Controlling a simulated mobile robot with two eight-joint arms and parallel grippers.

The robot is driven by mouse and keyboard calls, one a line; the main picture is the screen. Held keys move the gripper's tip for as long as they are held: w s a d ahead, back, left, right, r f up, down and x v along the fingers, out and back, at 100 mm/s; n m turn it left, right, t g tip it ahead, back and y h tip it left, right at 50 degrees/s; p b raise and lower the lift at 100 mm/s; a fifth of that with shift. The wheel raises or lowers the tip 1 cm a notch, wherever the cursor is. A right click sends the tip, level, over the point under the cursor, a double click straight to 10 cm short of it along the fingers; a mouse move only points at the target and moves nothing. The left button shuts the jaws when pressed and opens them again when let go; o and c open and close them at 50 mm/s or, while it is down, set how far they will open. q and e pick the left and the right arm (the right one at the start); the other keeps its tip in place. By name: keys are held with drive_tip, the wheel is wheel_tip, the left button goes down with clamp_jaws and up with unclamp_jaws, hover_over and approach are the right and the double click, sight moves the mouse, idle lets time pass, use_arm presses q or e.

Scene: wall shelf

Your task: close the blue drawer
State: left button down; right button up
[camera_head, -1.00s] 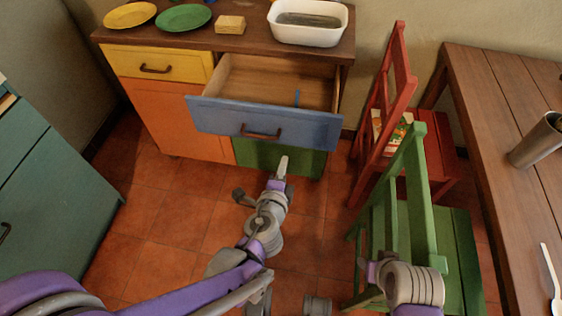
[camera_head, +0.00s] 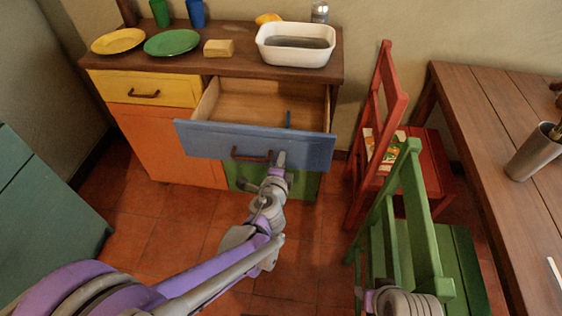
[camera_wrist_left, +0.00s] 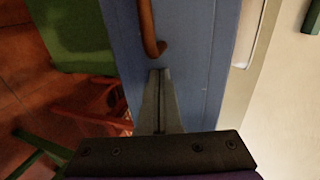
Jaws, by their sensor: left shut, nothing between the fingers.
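The blue drawer (camera_head: 310,148) is pulled open from the cabinet under the counter. Its wooden inside shows, with a small blue item (camera_head: 288,119) in it. A brown handle (camera_head: 252,156) is on its front. My left gripper (camera_head: 281,158) is shut and empty, with its tips at the drawer front just right of the handle. In the left wrist view the shut fingers (camera_wrist_left: 157,75) lie over the blue front (camera_wrist_left: 190,50), close to the handle's end (camera_wrist_left: 152,35). I cannot tell whether they touch it. My right gripper is not in view.
The counter (camera_head: 220,67) holds a white basin (camera_head: 297,55), yellow and green plates, a sponge and cups. A red chair (camera_head: 378,130) and a green chair (camera_head: 415,215) stand right of the drawer, beside a wooden table (camera_head: 500,130). Tiled floor is free at left.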

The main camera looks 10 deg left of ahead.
use_arm(q)
drive_tip(key=shift+w, duration=0.1)
hover_over(291, 119)
drive_tip(key=shift+s+p, duration=0.35)
drive_tip(key=shift+p, duration=0.1)
drive_tip(key=shift+w, duration=0.25)
drive_tip(key=shift+r, duration=0.15)
drive_tip(key=shift+w+r, duration=0.1)
drive_tip(key=shift+a, duration=0.1)
